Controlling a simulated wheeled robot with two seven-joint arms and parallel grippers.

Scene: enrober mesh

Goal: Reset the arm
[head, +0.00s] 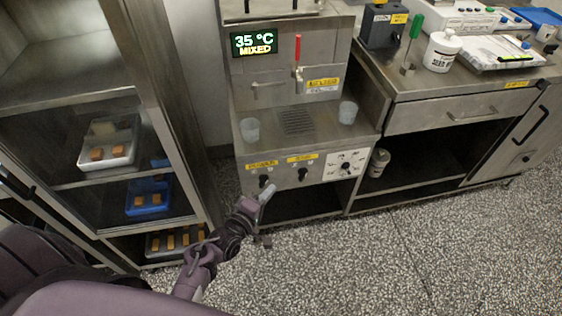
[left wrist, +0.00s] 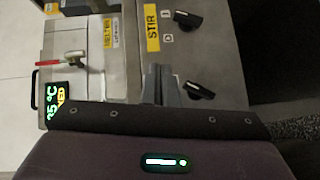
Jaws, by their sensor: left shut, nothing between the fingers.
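My left gripper (head: 269,189) is shut and empty in front of the lower panel of the steel machine (head: 283,128), close to its left black knob (head: 264,181). Whether it touches that knob cannot be told. The gripper also shows in the left wrist view (left wrist: 160,85), with a black knob (left wrist: 198,90) just beside its fingertips. The right black knob (head: 303,174) sits farther along the panel. The machine's display (head: 254,43) reads 35 °C MIXED. My right gripper is not in view.
A steel rack (head: 170,110) at left holds a white tray (head: 120,160) and a blue tray (head: 133,208) with brown blocks. Two cups (head: 250,130) (head: 347,112) stand on the machine's ledge. A counter (head: 420,88) with a white tub (head: 441,52) is at right. The speckled floor (head: 430,240) is clear.

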